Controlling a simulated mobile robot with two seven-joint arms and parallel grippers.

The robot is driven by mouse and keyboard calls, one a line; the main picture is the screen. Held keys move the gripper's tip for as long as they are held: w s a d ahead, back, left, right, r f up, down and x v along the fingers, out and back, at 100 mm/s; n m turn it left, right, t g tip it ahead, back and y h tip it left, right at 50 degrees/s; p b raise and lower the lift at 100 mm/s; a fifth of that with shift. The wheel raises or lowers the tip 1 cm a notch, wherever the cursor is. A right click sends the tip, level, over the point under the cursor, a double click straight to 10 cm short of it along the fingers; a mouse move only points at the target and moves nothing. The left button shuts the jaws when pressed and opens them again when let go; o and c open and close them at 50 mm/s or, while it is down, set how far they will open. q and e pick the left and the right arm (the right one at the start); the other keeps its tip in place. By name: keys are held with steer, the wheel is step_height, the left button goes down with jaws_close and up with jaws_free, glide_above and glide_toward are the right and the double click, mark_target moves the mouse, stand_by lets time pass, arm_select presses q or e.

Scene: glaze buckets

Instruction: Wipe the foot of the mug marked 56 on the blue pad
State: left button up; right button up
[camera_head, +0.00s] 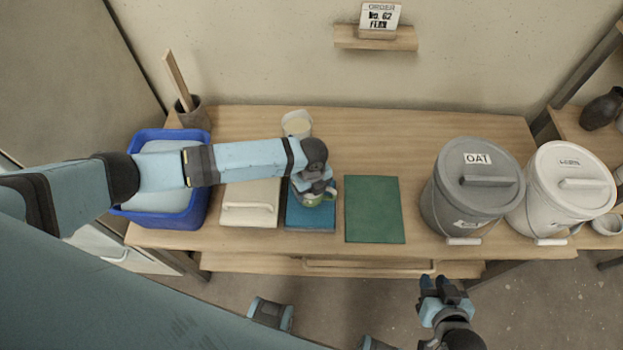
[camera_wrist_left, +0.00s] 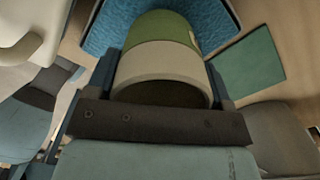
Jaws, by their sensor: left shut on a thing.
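My left gripper (camera_head: 316,190) is shut on a mug (camera_head: 312,200) over the blue pad (camera_head: 297,222). In the left wrist view the mug (camera_wrist_left: 165,65) sits between the two fingers, with a cream band nearer me and a green part towards the blue pad (camera_wrist_left: 105,30). The mug's number does not show. The gripper hides part of the mug, and I cannot tell whether its foot touches the pad. My right gripper (camera_head: 440,285) is empty in front of the table and looks open.
A green mat (camera_head: 375,210) lies right of the blue pad, and a pale handled board (camera_head: 250,205) lies left. A blue tub (camera_head: 165,230) is under my left arm. A pale cup (camera_head: 297,122) stands behind. A grey OAT bucket (camera_head: 470,190) and white bucket (camera_head: 570,190) stand right.

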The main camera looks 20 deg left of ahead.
arm_select(q)
steer(key=shift+s+d+r+p, duration=0.1)
steer(key=shift+s+d+p, duration=0.15)
steer(key=shift+s+p, duration=0.45)
steer(key=shift+s+d+p, duration=0.25)
steer(key=shift+s+p, duration=0.15)
steer(key=shift+s, duration=0.6)
steer(key=shift+s+d, duration=0.15)
steer(key=shift+s, duration=0.3)
arm_select(e)
steer(key=shift+r, duration=1.5)
steer(key=shift+f, duration=0.15)
arm_select(q)
step_height(320, 180, up, 7)
steer(key=p, duration=0.7)
arm_select(e)
steer(key=r, duration=0.3)
steer(key=d+r, duration=0.1)
steer(key=r, duration=0.1)
steer(key=shift+s+r, duration=0.25)
steer(key=shift+s, duration=0.1)
